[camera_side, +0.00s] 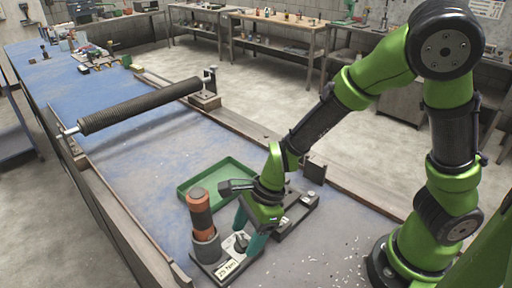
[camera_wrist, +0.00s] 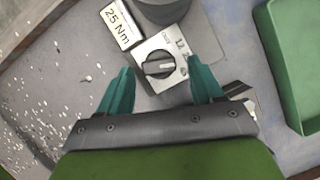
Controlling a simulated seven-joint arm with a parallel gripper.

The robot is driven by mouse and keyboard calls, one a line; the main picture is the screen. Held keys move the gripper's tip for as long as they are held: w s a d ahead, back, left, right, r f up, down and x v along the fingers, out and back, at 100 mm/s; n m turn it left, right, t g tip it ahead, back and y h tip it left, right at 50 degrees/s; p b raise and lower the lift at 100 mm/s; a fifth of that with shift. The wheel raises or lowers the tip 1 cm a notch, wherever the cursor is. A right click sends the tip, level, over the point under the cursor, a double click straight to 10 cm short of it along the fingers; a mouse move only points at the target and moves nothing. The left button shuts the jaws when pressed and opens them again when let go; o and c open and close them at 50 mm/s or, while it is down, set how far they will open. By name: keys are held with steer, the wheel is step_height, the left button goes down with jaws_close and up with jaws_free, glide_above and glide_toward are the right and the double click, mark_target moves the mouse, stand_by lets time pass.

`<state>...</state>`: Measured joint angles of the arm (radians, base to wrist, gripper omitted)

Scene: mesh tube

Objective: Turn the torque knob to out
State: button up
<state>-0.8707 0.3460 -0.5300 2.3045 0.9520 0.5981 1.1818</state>
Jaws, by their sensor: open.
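My gripper (camera_wrist: 160,88) is open and empty. In the side view the knob (camera_side: 241,242) sits on the base near the dark cylinder, with my gripper (camera_side: 248,233) low beside it. A label reading 25 Nm (camera_wrist: 116,23) is next to the plate.
An orange and dark upright cylinder (camera_side: 201,218) stands in a grey holder close to the knob. A green tray (camera_side: 215,178) lies behind it. A black mesh roller (camera_side: 140,105) spans the bench farther back. The blue bench top (camera_side: 145,160) is mostly clear there.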

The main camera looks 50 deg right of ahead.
steer(key=c, duration=1.1)
steer(key=shift+o, duration=0.2)
steer(key=shift+n, duration=0.3)
steer(key=n, duration=0.1)
steer(key=n+g, duration=0.1)
steer(key=n, duration=0.1)
steer(key=shift+w+g, duration=0.3)
steer(key=n, duration=0.1)
steer(key=n+g, duration=0.1)
steer(key=n, duration=0.3)
steer(key=shift+w+g, duration=0.3)
steer(key=shift+g, duration=0.1)
steer(key=n, duration=0.2)
steer(key=n+g+h, duration=0.1)
steer(key=n, duration=0.1)
steer(key=shift+w+a, duration=0.15)
steer(key=shift+w, duration=0.05)
steer(key=shift+w+a+n+g+h, duration=0.15)
steer(key=shift+n+g+h, duration=0.35)
steer(key=shift+n, duration=1.1)
steer(key=o, duration=1.1)
steer(key=shift+c, duration=0.2)
